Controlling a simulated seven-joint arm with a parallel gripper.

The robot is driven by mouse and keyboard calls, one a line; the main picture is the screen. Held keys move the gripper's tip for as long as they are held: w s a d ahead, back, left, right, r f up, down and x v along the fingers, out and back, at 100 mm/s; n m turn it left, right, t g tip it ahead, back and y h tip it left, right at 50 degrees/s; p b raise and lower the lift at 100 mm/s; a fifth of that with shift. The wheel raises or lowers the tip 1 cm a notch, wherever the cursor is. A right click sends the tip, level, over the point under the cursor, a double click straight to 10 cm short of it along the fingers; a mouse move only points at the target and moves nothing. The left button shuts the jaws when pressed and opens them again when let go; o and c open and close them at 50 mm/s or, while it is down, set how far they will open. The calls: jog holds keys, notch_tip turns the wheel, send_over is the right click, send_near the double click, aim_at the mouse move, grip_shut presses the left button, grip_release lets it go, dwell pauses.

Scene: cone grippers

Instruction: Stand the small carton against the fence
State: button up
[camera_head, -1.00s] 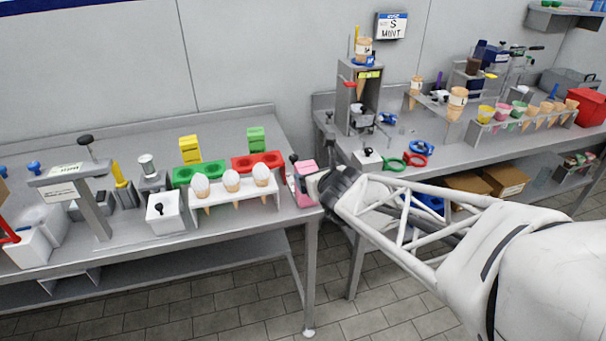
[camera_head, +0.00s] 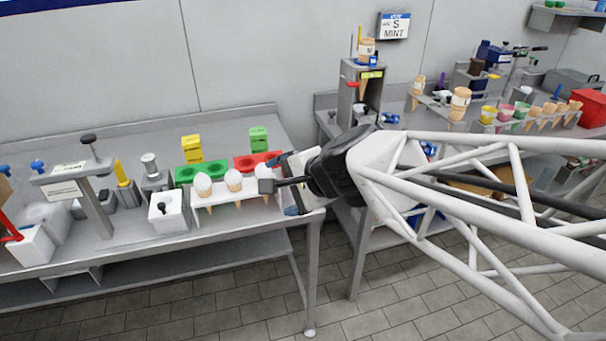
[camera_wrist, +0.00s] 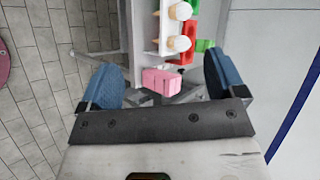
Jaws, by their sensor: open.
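The small carton is a pink box (camera_wrist: 160,80) at the end of the left bench, beside the white cone rack. In the wrist view it lies between the fingers of my gripper (camera_wrist: 162,77), apart from both and beyond them. In the head view my gripper (camera_head: 288,181) is over the right end of the bench, open and empty, with blue fingertips. It hides the carton there. I cannot make out for certain which part is the fence.
A white rack (camera_head: 216,196) with several white-topped cones stands left of my gripper. Behind it are a green holder (camera_head: 200,173), a red holder (camera_head: 247,163), a yellow block (camera_head: 192,150) and a green block (camera_head: 259,140). A gap separates the two benches.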

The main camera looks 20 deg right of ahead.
jog(key=s+d+n+g+h, duration=0.3)
jog(key=s+n, duration=0.3)
jog(key=s+d+n+g+h, duration=0.2)
jog(key=s+d+n+h, duration=0.1)
jog(key=s+n, duration=0.3)
jog(key=shift+s+d+f+n+g+h, duration=0.3)
jog(key=shift+s+n+g, duration=0.1)
jog(key=shift+s, duration=0.2)
dwell(0.7)
